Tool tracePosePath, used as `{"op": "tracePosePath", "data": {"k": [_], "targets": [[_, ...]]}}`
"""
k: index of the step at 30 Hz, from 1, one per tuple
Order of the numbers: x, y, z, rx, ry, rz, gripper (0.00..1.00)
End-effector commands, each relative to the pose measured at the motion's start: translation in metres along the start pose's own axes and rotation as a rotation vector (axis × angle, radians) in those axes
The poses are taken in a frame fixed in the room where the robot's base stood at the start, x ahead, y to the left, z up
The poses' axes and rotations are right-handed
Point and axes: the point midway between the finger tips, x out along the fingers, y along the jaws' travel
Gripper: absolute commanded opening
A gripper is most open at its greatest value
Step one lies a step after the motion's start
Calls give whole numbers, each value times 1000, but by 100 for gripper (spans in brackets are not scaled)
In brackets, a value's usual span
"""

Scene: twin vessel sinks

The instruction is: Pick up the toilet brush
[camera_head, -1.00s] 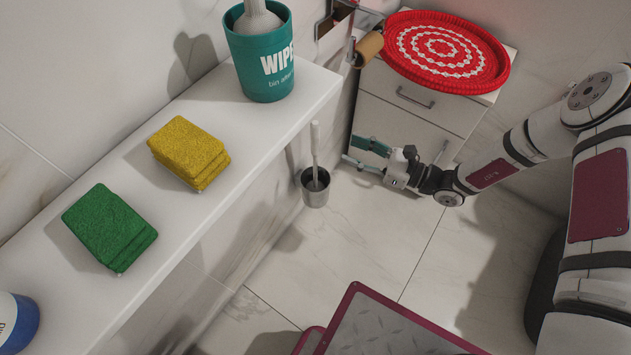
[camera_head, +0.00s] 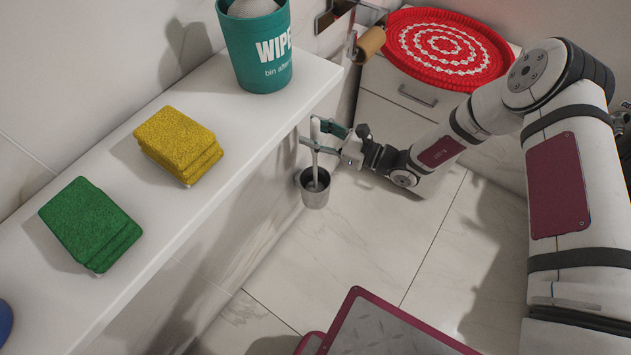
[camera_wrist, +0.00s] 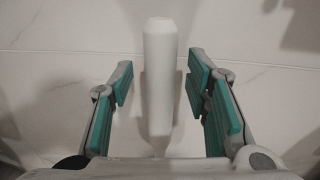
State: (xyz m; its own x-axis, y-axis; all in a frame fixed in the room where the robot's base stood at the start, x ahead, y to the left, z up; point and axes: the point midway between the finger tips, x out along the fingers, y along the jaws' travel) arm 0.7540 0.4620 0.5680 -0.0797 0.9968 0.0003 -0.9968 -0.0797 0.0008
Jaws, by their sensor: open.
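The toilet brush (camera_head: 315,142) has a white upright handle and stands in a grey metal cup (camera_head: 314,190) by the wall below the shelf. My gripper (camera_head: 313,138) is at the handle, with its teal-padded fingers on either side of it. In the wrist view the white handle (camera_wrist: 160,80) stands between the two fingers, with a gap on each side. My gripper also shows in the wrist view (camera_wrist: 160,95) and is open. The brush head is hidden in the cup.
A white shelf (camera_head: 215,115) overhangs at the left, holding a teal wipes tub (camera_head: 262,65), yellow sponges (camera_head: 178,143) and green sponges (camera_head: 90,222). A toilet-roll holder (camera_head: 369,44) and a white cabinet (camera_head: 395,115) with a red woven tray (camera_head: 448,47) stand behind. The tiled floor (camera_head: 385,235) is clear.

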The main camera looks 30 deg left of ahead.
Motion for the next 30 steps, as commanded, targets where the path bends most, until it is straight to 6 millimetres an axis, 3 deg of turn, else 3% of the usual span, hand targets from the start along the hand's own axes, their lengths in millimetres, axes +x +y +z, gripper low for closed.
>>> {"op": "tracePosePath", "data": {"k": [5, 11, 23, 30], "targets": [[0, 0, 0, 0, 0, -1, 44], [0, 0, 0, -1, 0, -1, 0], [0, 0, 2, -1, 0, -1, 0], [-1, -1, 22, -3, -1, -2, 0]]}}
